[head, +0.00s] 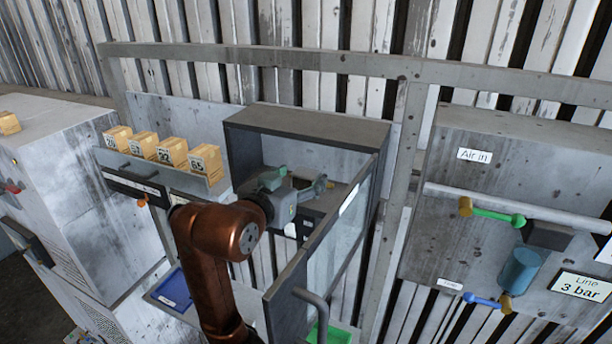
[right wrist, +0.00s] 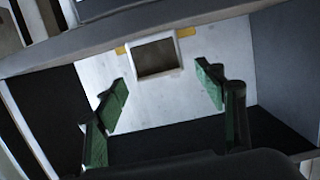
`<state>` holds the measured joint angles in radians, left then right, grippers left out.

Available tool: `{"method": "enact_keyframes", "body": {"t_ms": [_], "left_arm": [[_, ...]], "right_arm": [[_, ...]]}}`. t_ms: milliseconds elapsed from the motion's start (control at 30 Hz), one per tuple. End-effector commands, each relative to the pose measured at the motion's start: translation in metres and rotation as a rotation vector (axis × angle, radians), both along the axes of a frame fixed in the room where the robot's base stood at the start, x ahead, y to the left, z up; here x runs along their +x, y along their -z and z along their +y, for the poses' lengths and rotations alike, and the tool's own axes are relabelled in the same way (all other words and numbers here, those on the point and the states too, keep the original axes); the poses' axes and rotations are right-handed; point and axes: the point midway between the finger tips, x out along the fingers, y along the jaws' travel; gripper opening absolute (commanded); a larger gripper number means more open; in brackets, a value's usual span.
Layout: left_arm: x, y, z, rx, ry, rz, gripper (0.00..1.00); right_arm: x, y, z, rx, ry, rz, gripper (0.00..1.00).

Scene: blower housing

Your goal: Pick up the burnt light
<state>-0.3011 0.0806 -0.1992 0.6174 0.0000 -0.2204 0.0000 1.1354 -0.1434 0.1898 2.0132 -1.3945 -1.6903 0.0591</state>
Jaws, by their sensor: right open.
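My right gripper (head: 300,190) reaches into the open mouth of a grey wall cabinet (head: 310,128). In the right wrist view its green-padded fingers (right wrist: 163,88) are spread wide with nothing between them. Beyond the fingertips, a white square frame with a dark centre (right wrist: 156,57) sits against the cabinet's pale inner wall, with yellow pieces beside it. I cannot tell whether it is the burnt light. My gripper and arm hide part of the cabinet's inside in the head view. My left gripper is not in view.
The cabinet's glazed door (head: 335,235) stands open close to my right arm. A shelf with several numbered yellow boxes (head: 173,151) is at the left. A blue tray (head: 172,288) and a green tray (head: 331,334) lie below. A pipe panel (head: 520,150) is at the right.

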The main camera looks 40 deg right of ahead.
Motion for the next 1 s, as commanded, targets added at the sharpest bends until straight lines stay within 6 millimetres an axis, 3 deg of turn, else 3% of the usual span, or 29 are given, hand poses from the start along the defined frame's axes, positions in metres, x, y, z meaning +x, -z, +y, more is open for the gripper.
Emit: {"method": "enact_keyframes", "body": {"t_ms": [100, 233, 533, 1000], "left_arm": [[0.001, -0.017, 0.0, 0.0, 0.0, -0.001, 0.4], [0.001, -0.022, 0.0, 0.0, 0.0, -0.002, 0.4], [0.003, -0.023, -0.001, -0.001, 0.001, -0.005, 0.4], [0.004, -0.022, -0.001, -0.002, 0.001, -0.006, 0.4]], "right_arm": [[0.008, 0.001, -0.015, -0.002, 0.003, 0.003, 0.64], [0.015, 0.005, -0.028, -0.002, 0.002, 0.002, 0.64], [0.018, 0.008, -0.032, -0.002, -0.001, -0.001, 0.64], [0.018, 0.008, -0.032, -0.002, -0.001, 0.0, 0.32]]}}
